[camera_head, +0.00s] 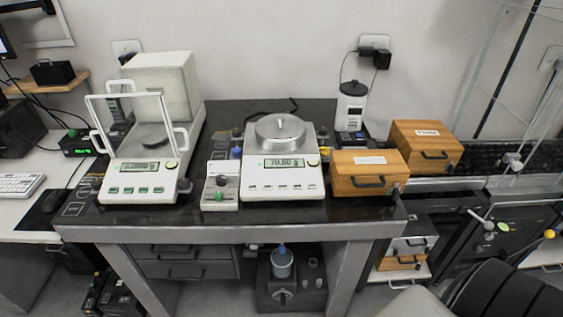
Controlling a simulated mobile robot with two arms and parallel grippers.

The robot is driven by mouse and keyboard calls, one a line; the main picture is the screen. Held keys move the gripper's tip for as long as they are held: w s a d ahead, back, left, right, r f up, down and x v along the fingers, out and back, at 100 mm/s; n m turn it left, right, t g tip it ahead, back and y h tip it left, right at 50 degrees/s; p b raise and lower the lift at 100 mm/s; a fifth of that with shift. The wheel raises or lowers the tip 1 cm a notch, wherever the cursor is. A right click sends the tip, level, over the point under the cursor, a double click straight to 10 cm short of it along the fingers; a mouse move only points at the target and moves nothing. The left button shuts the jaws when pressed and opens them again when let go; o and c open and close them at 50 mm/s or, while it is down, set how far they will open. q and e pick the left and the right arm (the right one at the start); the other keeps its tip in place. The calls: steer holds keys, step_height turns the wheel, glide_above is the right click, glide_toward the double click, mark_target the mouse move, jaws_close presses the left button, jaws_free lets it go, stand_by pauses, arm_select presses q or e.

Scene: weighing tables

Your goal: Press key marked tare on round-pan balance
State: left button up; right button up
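The round-pan balance (284,177) stands upright near the middle of the dark weighing table. It is white, with a round metal pan (280,134) on top. Its lit display (285,163) seems to read about 70. A row of small keys (284,187) runs along its front face below the display; their labels are too small to read, so I cannot tell which one is marked tare. A round green-ringed button (312,160) sits right of the display. Neither of my grippers is in view.
A balance with a glass draft shield (142,178) stands to the left. A small white box with a green knob (219,196) sits between the balances. Wooden cases (367,172) stand close on the right. Bare dark table edge (240,219) lies in front.

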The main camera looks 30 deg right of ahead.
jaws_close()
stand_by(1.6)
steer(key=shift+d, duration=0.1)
